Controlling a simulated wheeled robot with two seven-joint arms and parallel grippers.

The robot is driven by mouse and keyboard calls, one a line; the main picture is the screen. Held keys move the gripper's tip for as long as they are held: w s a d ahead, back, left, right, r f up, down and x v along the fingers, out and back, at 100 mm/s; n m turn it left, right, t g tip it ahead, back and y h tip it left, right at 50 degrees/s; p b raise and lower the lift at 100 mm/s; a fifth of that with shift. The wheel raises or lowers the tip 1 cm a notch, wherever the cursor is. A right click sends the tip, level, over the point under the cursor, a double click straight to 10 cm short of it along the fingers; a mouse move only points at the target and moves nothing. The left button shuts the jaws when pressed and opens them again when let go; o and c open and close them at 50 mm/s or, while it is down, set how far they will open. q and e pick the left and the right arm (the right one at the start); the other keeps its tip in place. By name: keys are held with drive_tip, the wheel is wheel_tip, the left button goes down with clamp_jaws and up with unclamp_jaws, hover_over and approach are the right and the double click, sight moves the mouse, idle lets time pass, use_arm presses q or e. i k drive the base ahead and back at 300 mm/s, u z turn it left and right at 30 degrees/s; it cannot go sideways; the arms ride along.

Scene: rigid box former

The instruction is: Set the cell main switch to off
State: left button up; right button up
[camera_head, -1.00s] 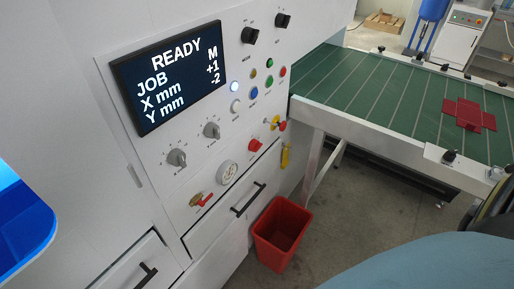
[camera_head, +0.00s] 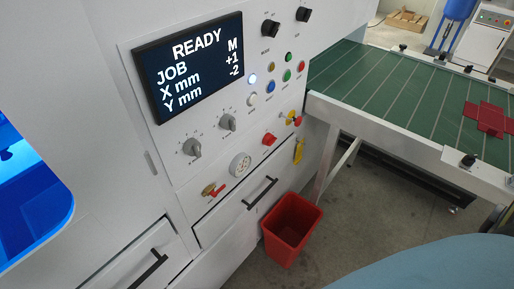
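A white machine front carries the controls. A red-and-yellow control (camera_head: 292,118) sits near its right edge and looks like a main switch; its label and handle position are too small to read. A yellow tag-like piece (camera_head: 299,151) hangs below it. A separate red knob (camera_head: 269,139) is to its lower left. Neither of my grippers is in view, and nothing touches the controls.
The display (camera_head: 192,65) reads READY, JOB M, X mm +1, Y mm -2. Grey knobs (camera_head: 192,147), a gauge (camera_head: 240,165) and a red-handled valve (camera_head: 214,190) lie below. A red bin (camera_head: 291,230) stands on the floor. A green conveyor (camera_head: 390,90) extends right, carrying a red flat piece (camera_head: 488,118).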

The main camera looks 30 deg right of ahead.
sight(269, 139)
drive_tip(key=u, duration=0.1)
drive_tip(key=k, duration=1.05)
drive_tip(key=z, duration=1.25)
drive_tip(key=i, duration=0.8)
drive_tip(key=u, duration=0.35)
drive_tip(key=i, duration=0.8)
drive_tip(key=u, duration=0.9)
